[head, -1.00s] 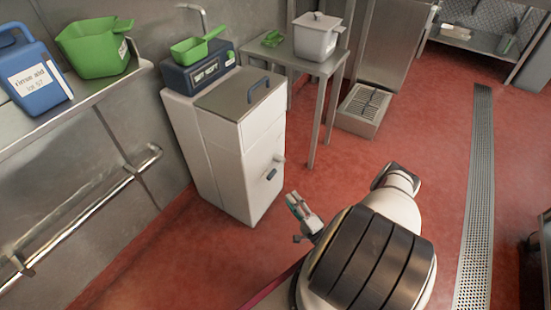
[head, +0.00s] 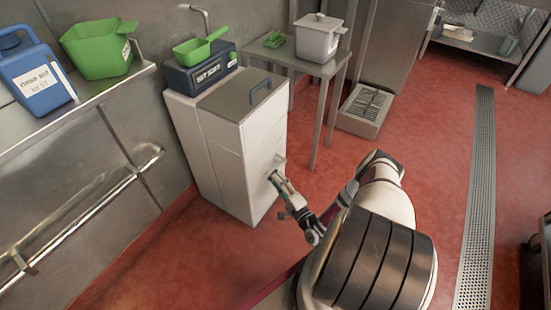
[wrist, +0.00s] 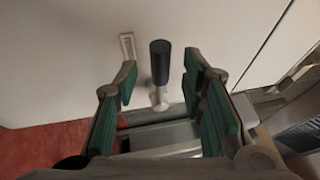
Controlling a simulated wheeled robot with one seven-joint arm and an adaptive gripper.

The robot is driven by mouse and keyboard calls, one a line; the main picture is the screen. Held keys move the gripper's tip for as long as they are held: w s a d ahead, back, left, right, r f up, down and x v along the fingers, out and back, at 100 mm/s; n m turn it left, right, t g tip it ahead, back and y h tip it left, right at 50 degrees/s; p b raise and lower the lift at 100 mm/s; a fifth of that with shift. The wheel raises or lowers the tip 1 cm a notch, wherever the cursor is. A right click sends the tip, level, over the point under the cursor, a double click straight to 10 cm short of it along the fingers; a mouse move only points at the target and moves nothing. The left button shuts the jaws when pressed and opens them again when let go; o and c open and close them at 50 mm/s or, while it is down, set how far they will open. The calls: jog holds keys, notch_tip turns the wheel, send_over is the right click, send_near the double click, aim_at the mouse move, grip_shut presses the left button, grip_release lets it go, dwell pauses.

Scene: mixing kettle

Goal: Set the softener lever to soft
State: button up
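The white softener cabinet (head: 235,150) stands against the wall, with a grey lid and a blue handle on top. Its lever has a black grip (wrist: 159,62) and a pale stem, and stands out from the white face in the wrist view. A small slotted plate (wrist: 127,46) is left of it. My gripper (wrist: 161,82) is open, its green-padded fingers on either side of the lever, with gaps visible on both sides. In the head view my gripper (head: 277,181) is at the cabinet's front face and hides the lever. I cannot read any lever position marking.
A blue box (head: 198,75) with a green scoop sits on the cabinet. A steel table (head: 290,55) with a grey bin stands behind it. A shelf at left holds a blue jug (head: 38,80) and a green scoop (head: 98,48). Red floor is clear at right.

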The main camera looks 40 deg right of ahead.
jog(key=shift+w+d+r, duration=0.1)
jog(key=shift+w+r, duration=0.05)
jog(key=shift+w, duration=0.75)
jog(key=shift+w+r, duration=0.15)
jog(key=shift+w, duration=0.7)
jog(key=shift+w, duration=0.1)
jog(key=shift+c, duration=0.4)
